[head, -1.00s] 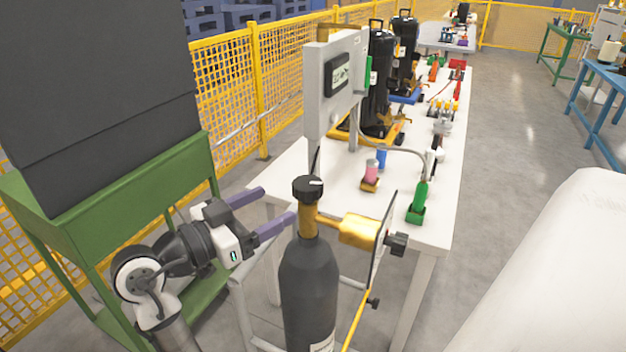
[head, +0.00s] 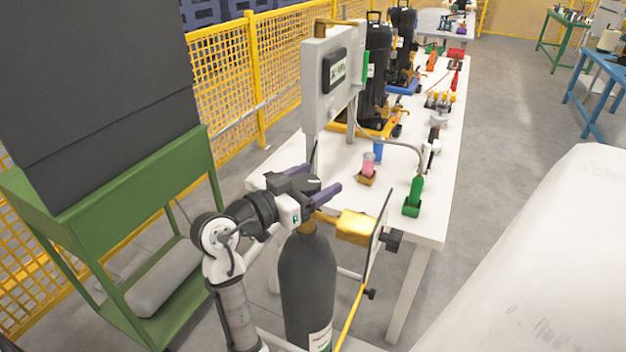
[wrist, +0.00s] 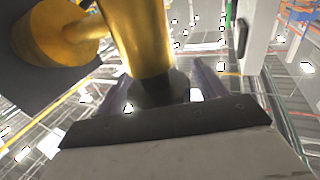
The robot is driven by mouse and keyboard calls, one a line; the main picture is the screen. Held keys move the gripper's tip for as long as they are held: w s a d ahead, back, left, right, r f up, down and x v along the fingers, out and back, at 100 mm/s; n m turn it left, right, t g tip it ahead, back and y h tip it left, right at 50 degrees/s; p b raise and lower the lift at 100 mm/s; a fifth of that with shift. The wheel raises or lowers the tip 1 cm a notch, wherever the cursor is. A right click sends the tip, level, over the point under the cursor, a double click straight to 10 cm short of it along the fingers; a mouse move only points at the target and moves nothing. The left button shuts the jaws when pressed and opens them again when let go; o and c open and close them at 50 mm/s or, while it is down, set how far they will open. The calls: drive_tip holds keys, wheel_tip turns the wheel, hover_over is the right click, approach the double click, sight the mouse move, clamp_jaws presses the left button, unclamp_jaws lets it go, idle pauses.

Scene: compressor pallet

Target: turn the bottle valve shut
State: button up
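The bottle (head: 307,275) is a dark grey upright cylinder at lower centre in the head view. A brass valve body (wrist: 140,40) tops it, with a black knob (wrist: 160,88) at its end. My gripper (head: 318,184) is at the knob, coming from the left, with its purple fingers pointing right. In the wrist view the knob sits between the left finger (wrist: 117,95) and the right finger (wrist: 207,82). Gaps show on both sides, so the gripper looks open around it. The knob is largely hidden by my gripper in the head view.
A brass fitting (head: 356,227) and an upright plate (head: 380,235) stick out right of the bottle neck. A white table (head: 425,228) with a grey control box (head: 330,80) stands behind. A green cart (head: 110,205) is at left.

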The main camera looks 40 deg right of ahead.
drive_tip(key=c, duration=0.9)
drive_tip(key=m+g+b, duration=0.2)
drive_tip(key=g, duration=0.1)
drive_tip(key=shift+f, duration=0.2)
drive_tip(key=shift+s+a+r+m+g+y+b, duration=0.1)
drive_tip(key=shift+s+m+g+y+b, duration=0.1)
drive_tip(key=shift+m+g+y+b, duration=0.6)
drive_tip(key=shift+s+r+m+g+b, duration=0.15)
drive_tip(key=shift+m+g, duration=0.35)
drive_tip(key=shift+g, duration=0.7)
drive_tip(key=o, duration=1)
drive_tip(key=b+v, duration=0.3)
drive_tip(key=v, duration=1)
drive_tip(key=shift+w+a, duration=0.1)
drive_tip(key=shift+a, duration=0.35)
